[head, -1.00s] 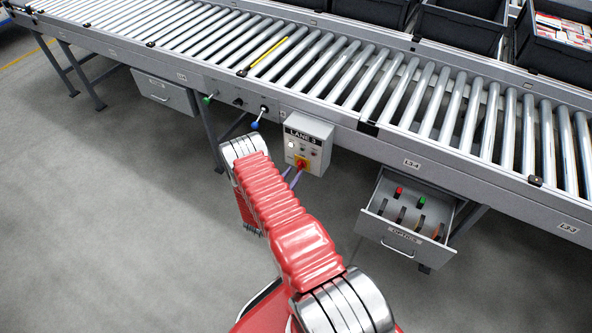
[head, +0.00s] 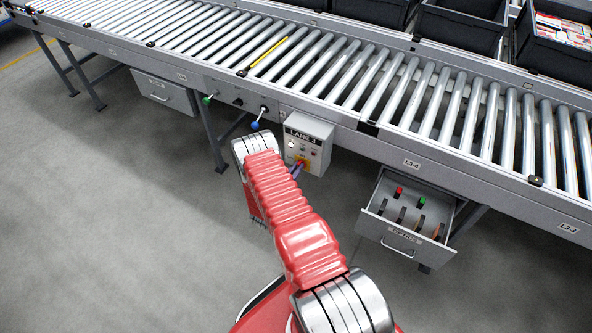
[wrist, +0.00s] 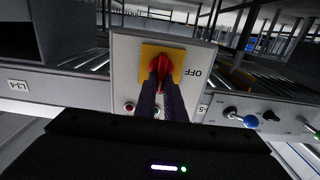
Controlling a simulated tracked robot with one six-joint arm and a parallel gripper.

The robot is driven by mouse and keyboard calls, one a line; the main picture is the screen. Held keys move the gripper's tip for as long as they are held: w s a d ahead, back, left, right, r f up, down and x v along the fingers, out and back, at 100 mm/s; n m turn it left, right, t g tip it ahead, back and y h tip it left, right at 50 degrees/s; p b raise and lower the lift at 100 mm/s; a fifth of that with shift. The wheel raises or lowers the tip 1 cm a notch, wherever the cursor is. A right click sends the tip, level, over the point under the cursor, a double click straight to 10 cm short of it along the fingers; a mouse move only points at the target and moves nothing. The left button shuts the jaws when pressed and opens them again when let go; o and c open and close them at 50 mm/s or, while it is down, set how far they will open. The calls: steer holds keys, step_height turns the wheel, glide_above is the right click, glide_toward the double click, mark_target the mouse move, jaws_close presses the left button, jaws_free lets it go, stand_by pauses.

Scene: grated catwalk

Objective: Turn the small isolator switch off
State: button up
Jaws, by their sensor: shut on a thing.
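The isolator switch is a red handle on a yellow plate, on the front of the grey LANE 3 box (head: 318,133). In the wrist view the red handle (wrist: 164,66) sits on the yellow plate (wrist: 148,52), with the word OFF at the plate's right. My gripper (wrist: 161,84) has its dark purple fingers closed on the handle, covering its lower part. The handle lies roughly upright in that view, not pointing at OFF. In the head view my arm and fingers partly cover the switch.
The box hangs under the roller conveyor's side rail (head: 400,150). A blue-knobbed lever (head: 255,125) and a green-knobbed one (head: 207,99) are to its left. An open drawer (head: 405,240) with coloured items stands out at the right. The floor at left is clear.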

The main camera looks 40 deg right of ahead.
steer(key=shift+a, duration=0.35)
jaws_close()
steer(key=shift+d, duration=0.4)
steer(key=shift+n, duration=0.3)
steer(key=n, duration=0.5)
steer(key=f+n, duration=0.1)
steer(key=n, duration=0.5)
steer(key=w+n, duration=0.1)
steer(key=n, duration=0.5)
steer(key=shift+a+f, duration=0.2)
steer(key=shift+f, duration=0.05)
steer(key=shift+w, duration=0.1)
steer(key=shift+n, duration=0.3)
